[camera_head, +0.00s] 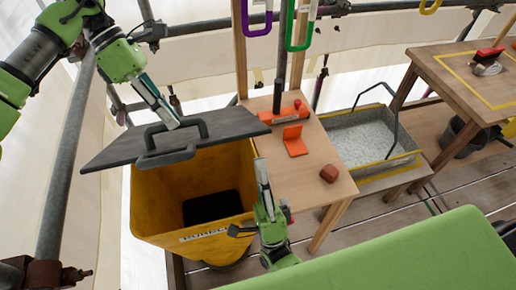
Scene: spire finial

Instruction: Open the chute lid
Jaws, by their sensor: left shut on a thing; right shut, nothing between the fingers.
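The chute lid (125,148) is a dark grey plate, raised and tilted above the yellow chute (160,212), whose dark inside shows below it. The lid has a bar handle (200,125) on top and a second grey loop (166,158) at its front edge. My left gripper (170,120) comes down from the upper left and is shut on the lid's top handle; the exact contact is partly hidden. My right gripper (262,170) is shut and empty, pointing up at the chute's right side, in front of the small table.
A wooden table (325,150) right of the chute holds an orange bracket (295,140), a red-brown block (329,173) and an orange base with a dark post. A grey tray (365,140) of pale material stands beyond. A larger table (450,90) is at right.

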